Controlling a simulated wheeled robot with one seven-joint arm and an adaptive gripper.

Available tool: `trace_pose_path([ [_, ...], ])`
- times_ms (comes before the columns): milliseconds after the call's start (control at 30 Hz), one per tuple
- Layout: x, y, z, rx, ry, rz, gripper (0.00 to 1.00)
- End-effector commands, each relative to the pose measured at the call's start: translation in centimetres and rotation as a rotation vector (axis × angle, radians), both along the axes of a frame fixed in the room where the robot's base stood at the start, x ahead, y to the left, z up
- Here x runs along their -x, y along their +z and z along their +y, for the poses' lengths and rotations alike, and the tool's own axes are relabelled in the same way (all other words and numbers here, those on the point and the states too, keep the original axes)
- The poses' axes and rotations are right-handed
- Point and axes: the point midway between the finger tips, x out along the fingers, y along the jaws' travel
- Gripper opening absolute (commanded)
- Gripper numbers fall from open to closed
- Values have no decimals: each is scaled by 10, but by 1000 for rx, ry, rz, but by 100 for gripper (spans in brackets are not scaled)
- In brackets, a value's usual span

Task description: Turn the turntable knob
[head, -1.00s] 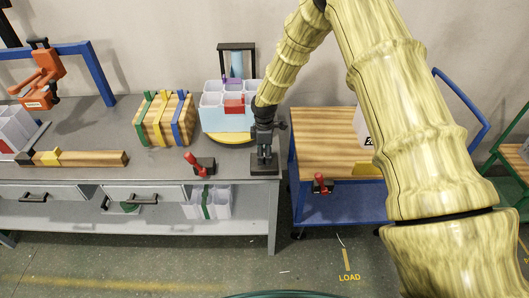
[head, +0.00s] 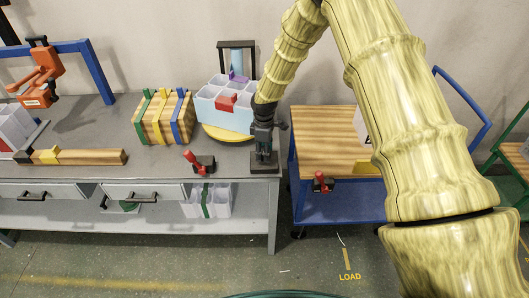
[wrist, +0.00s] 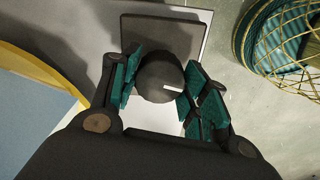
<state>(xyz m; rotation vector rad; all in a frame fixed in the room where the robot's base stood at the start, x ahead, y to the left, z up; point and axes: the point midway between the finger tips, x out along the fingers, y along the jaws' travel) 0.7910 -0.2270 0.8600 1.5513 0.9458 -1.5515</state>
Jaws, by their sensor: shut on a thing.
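The turntable knob (wrist: 160,78) is a dark round knob with a white mark, on a dark square base that also shows in the head view (head: 264,169) at the workbench's right front corner. My gripper (head: 264,154) points down over it. In the wrist view, my gripper's teal-padded fingers (wrist: 158,88) are shut on the knob from both sides. The yellow turntable (head: 228,134) lies just left of my gripper and carries a light blue bin (head: 217,116) with several compartments and a red label. The bin sits at an angle. The yellow rim also shows at the wrist view's left.
A red-handled clamp (head: 203,164) stands left of my gripper. A strapped wooden crate (head: 164,118) is farther left on the grey workbench (head: 90,178). A blue cart with a wooden top (head: 325,135) stands right, across a gap.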

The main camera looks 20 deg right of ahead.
Motion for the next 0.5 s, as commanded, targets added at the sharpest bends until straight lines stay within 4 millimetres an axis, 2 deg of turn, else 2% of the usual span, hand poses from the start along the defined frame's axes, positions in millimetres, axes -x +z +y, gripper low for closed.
trace_pose_path([
  [500,-1,0,0,1,-450,-3,21],
])
